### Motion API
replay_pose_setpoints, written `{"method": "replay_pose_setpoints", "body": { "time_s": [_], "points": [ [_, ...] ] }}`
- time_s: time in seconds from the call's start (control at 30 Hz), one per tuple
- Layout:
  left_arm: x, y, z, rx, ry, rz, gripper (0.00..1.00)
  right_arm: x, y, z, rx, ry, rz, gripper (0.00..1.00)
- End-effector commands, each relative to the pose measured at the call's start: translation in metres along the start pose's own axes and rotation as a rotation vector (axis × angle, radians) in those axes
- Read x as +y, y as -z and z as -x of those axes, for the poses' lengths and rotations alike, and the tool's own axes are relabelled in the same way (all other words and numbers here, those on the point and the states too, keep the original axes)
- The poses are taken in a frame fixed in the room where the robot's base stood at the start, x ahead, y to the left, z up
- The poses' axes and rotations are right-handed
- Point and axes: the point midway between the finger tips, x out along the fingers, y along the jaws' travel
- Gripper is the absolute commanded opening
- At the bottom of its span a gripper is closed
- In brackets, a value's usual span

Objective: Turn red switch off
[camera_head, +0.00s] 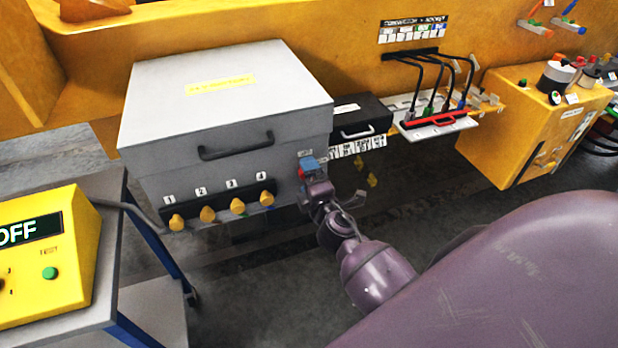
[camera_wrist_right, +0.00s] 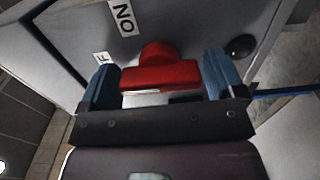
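The red switch (camera_wrist_right: 160,75) is on the grey panel of a metal box and fills the middle of the right wrist view. In the head view only a bit of its red (camera_head: 302,174) shows beside my right gripper (camera_head: 312,165). In the right wrist view my right gripper (camera_wrist_right: 162,85) has its two blue fingers wide apart, one on each side of the red handle. Whether either finger touches the handle I cannot tell. My left gripper is not in view.
The grey box (camera_head: 225,110) carries yellow knobs (camera_head: 237,206) numbered 1 to 4, left of the switch. A black drawer unit (camera_head: 360,118) stands to its right. A yellow tester reading "OFF" (camera_head: 45,255) stands on a cart at left. A dark round button (camera_wrist_right: 240,47) is beside the right finger.

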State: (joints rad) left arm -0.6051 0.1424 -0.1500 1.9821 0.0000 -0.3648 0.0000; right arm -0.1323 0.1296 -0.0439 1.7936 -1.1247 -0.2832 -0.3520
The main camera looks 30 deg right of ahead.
Motion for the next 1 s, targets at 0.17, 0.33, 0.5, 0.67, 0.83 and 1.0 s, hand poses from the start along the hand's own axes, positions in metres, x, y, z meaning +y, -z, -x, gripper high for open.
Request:
{"method": "replay_pose_setpoints", "body": {
  "time_s": [0.17, 0.33, 0.5, 0.67, 0.83, 1.0],
  "points": [
    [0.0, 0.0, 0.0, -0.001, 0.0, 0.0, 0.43, 0.0, 0.0, 0.0, 0.0, 0.0, -0.002, 1.0],
    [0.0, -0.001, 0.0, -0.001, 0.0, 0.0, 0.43, 0.0, 0.0, 0.002, 0.0, 0.0, -0.004, 1.0],
    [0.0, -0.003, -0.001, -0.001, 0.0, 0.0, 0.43, -0.001, 0.0, 0.018, 0.0, 0.001, -0.004, 1.0],
    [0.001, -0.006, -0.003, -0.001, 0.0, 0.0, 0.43, -0.002, 0.0, 0.045, -0.001, 0.002, -0.005, 1.0],
    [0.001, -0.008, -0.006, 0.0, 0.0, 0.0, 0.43, -0.002, 0.0, 0.073, 0.0, 0.001, -0.004, 1.0],
    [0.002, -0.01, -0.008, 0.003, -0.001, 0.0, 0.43, -0.002, 0.0, 0.095, -0.001, 0.001, -0.004, 1.0]
  ]
}}
